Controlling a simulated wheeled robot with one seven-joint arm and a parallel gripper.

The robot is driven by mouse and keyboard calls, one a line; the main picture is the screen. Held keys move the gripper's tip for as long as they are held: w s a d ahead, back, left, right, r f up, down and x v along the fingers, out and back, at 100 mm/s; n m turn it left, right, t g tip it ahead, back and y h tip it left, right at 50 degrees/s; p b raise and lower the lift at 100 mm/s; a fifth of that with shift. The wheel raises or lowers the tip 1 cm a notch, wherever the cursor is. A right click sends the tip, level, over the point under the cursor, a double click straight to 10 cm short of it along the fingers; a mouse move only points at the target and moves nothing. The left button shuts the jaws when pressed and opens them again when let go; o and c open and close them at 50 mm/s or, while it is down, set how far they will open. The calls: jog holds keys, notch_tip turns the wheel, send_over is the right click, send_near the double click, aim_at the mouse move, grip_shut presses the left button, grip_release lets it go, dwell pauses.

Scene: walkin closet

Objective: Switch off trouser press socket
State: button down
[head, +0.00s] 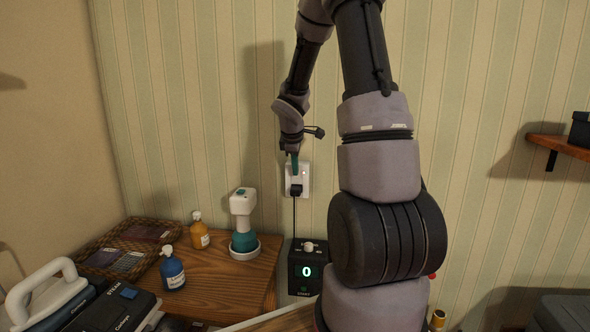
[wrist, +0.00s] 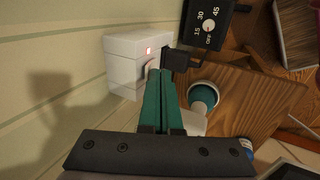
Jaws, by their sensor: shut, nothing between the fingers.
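The white wall socket (head: 305,183) is on the striped wall, behind and left of my arm. It also shows as a white box in the wrist view (wrist: 124,72), with a small red light (wrist: 149,51) lit on its face. A black plug (head: 296,190) sits in it, its cord hanging down; the plug is right of the fingers in the wrist view (wrist: 182,61). My gripper (head: 294,160) is shut and empty, its green fingers (wrist: 161,78) pointing at the socket face. The tips are at or very near the face beside the plug; contact cannot be told. They partly cover the switch area.
Below is a black timer box (head: 306,285) showing 0, its dial visible in the wrist view (wrist: 209,26). A white and teal device (head: 243,215), an amber bottle (head: 199,232), a blue bottle (head: 172,270) and a wicker tray (head: 150,222) occupy the wooden top (head: 225,285). The wall around the socket is clear.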

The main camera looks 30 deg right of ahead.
jog(key=shift+w+d+r, duration=0.1)
jog(key=shift+w+d, duration=0.05)
jog(key=shift+w, duration=0.1)
jog(key=shift+r, duration=0.15)
jog(key=shift+r, duration=0.65)
